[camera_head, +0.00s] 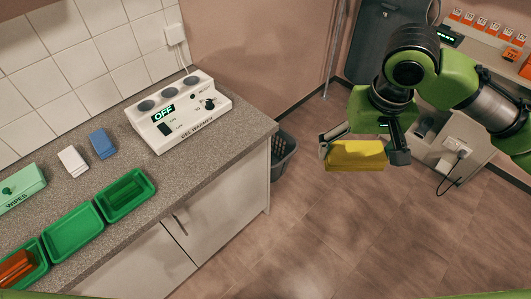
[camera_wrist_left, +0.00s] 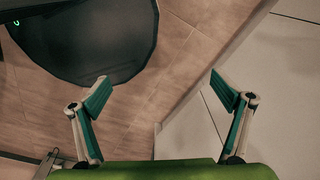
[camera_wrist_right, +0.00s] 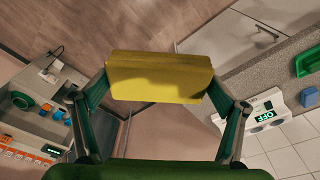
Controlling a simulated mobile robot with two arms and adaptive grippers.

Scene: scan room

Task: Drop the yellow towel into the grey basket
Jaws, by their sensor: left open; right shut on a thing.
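The yellow towel (camera_head: 356,155) is a folded block held between the fingers of my right gripper (camera_head: 364,146), in the air over the floor to the right of the counter. In the right wrist view the towel (camera_wrist_right: 160,78) spans the gap between both fingertips. The grey basket (camera_head: 283,153) stands on the floor beside the counter's end, partly hidden by the counter; the towel is to its right and apart from it. My left gripper (camera_wrist_left: 160,92) is open and empty in the left wrist view, and does not show in the head view.
The counter (camera_head: 215,150) carries a gel warmer (camera_head: 178,113), green trays (camera_head: 125,195), a blue box (camera_head: 102,143), a white box (camera_head: 73,161) and a wipes box (camera_head: 22,188). A machine with orange-labelled items (camera_head: 480,22) stands at the right. The floor (camera_head: 330,240) in front is clear.

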